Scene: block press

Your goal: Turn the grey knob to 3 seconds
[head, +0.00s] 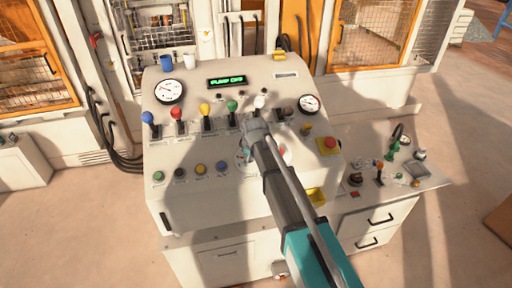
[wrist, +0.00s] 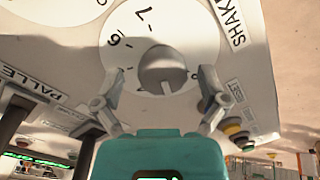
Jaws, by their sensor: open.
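The grey knob (wrist: 165,68) sits on a round white dial (wrist: 190,32) with printed numbers. In the wrist view the dial appears rotated, and a 7 and a 6 or 9 can be read. A small pale pointer on the knob faces the bottom of the picture; the number it points to cannot be read. My gripper (wrist: 161,80) is open, with one finger on each side of the knob. I cannot tell whether either finger touches it. In the head view my gripper (head: 255,130) is over the console's middle and hides the knob.
The sloped console (head: 190,215) carries coloured levers in a row above the dial and several round buttons to its left. A red stop button (head: 329,144) is on the right. A green display (head: 227,81) reads "PUMP OFF". A side bench (head: 375,205) holds small controls.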

